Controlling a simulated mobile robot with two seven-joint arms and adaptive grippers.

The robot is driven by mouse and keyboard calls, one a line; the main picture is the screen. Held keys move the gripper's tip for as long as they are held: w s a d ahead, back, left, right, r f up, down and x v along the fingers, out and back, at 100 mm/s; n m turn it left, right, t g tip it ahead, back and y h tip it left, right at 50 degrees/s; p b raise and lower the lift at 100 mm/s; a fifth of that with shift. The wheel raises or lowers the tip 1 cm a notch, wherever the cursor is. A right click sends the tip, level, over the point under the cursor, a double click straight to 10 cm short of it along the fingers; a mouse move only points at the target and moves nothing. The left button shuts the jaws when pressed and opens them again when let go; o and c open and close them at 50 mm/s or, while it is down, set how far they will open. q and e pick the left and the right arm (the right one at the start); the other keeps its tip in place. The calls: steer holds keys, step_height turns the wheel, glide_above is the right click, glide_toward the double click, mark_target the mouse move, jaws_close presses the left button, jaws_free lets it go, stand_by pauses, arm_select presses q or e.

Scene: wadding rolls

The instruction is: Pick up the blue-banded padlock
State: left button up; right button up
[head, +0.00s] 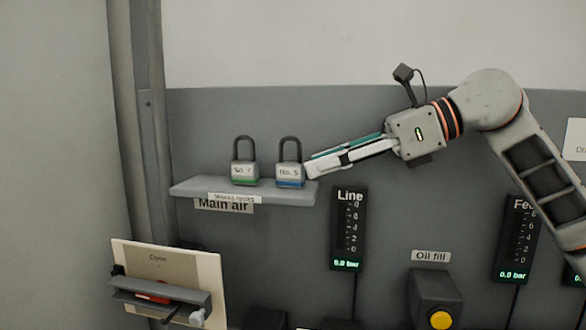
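The blue-banded padlock (290,174), labelled No. 5, stands upright on a small grey shelf (190,190), near its right end. A green-banded padlock (244,173), labelled No. 7, stands upright to its left. My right gripper (311,165) reaches in from the right, its fingertips close to the right side of the blue-banded padlock. Its two fingers look apart, with a teal inner pad showing on the far one, and nothing shows between them. Whether a fingertip touches the padlock I cannot tell. My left gripper is not in view.
The shelf is on a grey wall panel, with "Works locks" and "Main air" labels (224,205). Below right are a Line gauge (348,228) and a yellow button (441,319) under an Oil fill label. A handle assembly (160,296) juts out at lower left. Above the padlocks is clear.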

mark_target(304, 168)
steer(key=x, duration=0.1)
steer(key=p+x, duration=0.1)
steer(key=x, duration=0.3)
steer(key=shift+s+a+r, duration=0.1)
steer(key=shift+s+a, duration=0.15)
steer(key=shift+a, duration=0.05)
steer(key=shift+w+a+f, duration=0.2)
steer(key=shift+a+f, duration=0.05)
steer(key=shift+a, duration=0.2)
steer(key=shift+d, duration=0.1)
jaws_close()
